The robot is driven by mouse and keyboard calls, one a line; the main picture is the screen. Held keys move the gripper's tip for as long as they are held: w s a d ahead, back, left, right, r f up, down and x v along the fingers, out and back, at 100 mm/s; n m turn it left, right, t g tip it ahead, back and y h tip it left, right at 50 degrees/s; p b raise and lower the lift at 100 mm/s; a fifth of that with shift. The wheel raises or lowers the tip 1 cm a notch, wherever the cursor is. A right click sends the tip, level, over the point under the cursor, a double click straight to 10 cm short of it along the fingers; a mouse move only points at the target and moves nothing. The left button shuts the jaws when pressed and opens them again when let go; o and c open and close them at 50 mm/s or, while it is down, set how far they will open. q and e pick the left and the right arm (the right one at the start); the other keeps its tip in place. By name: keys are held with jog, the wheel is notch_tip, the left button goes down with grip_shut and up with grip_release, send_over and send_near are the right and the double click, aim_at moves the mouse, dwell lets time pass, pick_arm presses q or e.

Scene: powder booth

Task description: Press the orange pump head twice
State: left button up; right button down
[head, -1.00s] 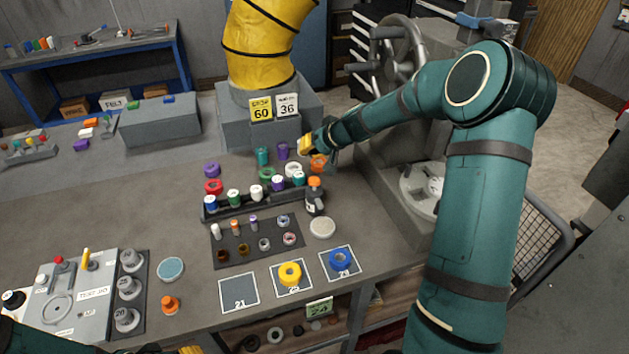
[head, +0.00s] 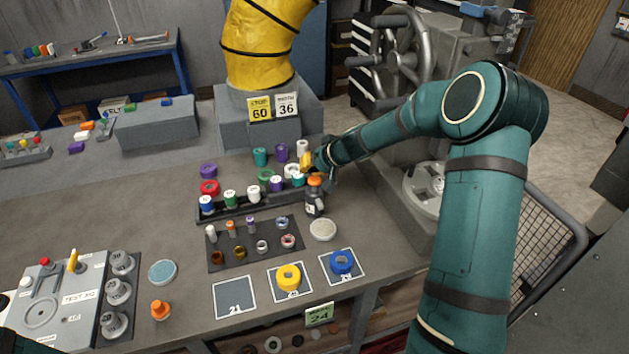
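The orange pump head (head: 315,180) sits on top of a dark bottle (head: 314,203) with a pale label. The bottle stands upright at the right end of the dark rack, near the table's middle. My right gripper (head: 309,162), with yellow on its fingers, is just behind and above the pump head in the picture. I cannot tell whether it touches the pump head. Its fingers are small and partly hidden, so their opening is unclear. My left gripper is not in view.
A dark rack (head: 240,208) with several capped bottles lies left of the pump bottle. A white round disc (head: 323,229) lies in front of it. A yellow ring (head: 288,278) and a blue ring (head: 342,262) lie on marked squares. An orange cone-like piece (head: 160,309) stands at the left.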

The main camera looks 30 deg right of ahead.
aim_at(310, 179)
jog(key=shift+f, duration=0.1)
dwell(1.1)
jog(key=shift+f+b, duration=0.4)
jog(key=shift+b, duration=0.4)
jog(key=shift+f+b, duration=1.05)
jog(key=shift+b, duration=0.15)
dwell(0.9)
jog(key=shift+r, duration=0.1)
jog(key=shift+r+p, duration=0.95)
jog(key=shift+r, duration=0.45)
jog(key=shift+r+p, duration=1.5)
jog(key=shift+r, duration=1)
